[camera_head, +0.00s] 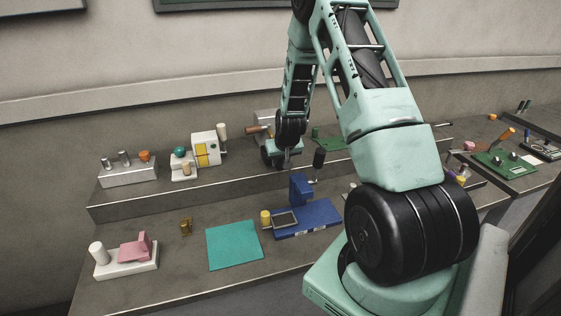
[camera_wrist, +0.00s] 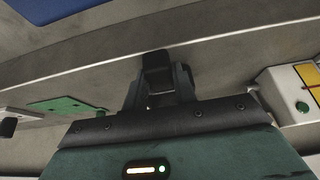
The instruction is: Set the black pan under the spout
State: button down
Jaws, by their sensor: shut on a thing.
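My gripper (camera_head: 287,160) hangs over the raised back shelf, behind the blue machine. It is shut on a dark thing, seen as a black block (camera_wrist: 156,70) between the fingers in the wrist view; I take it to be the black pan, but its shape is mostly hidden. The blue machine (camera_head: 300,189) stands on a blue base (camera_head: 318,218) on the lower counter. Its upright block looks like the spout. A dark-framed grey square plate (camera_head: 285,219) lies in front of it.
A teal mat (camera_head: 234,246) lies to the left of the base, with a yellow cylinder (camera_head: 266,217) between. A white and yellow machine (camera_head: 206,149) and a green board (camera_head: 334,143) stand on the shelf. The shelf edge (camera_head: 200,190) forms a step.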

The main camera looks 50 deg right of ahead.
jog(key=c, duration=1.1)
grip_release()
jog(key=shift+f, duration=0.15)
